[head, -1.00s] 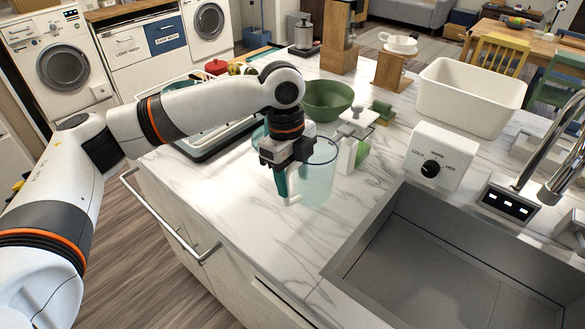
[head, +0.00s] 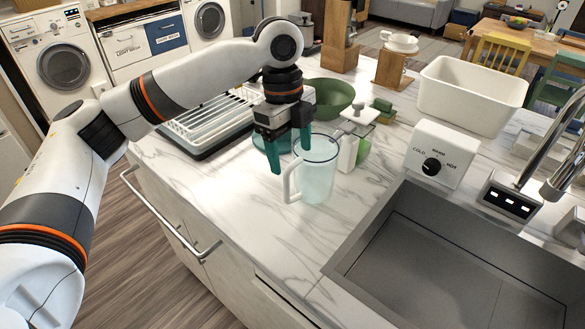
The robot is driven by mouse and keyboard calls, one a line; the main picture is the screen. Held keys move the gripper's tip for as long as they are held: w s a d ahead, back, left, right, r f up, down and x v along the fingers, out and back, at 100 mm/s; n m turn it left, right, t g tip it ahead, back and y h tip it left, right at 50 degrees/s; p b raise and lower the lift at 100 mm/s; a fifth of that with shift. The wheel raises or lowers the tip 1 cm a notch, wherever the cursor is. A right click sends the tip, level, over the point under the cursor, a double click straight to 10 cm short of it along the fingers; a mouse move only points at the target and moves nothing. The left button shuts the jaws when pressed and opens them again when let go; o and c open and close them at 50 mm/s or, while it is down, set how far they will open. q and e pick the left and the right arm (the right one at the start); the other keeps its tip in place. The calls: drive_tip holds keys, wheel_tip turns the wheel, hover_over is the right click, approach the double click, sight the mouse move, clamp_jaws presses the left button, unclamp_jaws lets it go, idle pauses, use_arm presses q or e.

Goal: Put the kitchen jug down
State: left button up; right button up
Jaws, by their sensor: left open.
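The kitchen jug (head: 317,172) is a clear, pale blue pitcher with a whitish handle on its left side. It stands upright on the white marble counter (head: 255,205). My left gripper (head: 288,160) is open, with teal fingers pointing down. It is above and behind the jug's handle, close to the rim, and holds nothing. My right gripper is not in view.
A white and green dispenser (head: 350,145) stands just right of the jug. A green bowl (head: 330,97) and a dish rack (head: 205,125) are behind. The sink (head: 430,265) is at front right. The counter front-left of the jug is clear.

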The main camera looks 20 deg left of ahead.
use_arm(q)
wheel_tip(320, 180, up, 6)
drive_tip(key=shift+a, duration=0.35)
drive_tip(key=shift+w+r, duration=0.1)
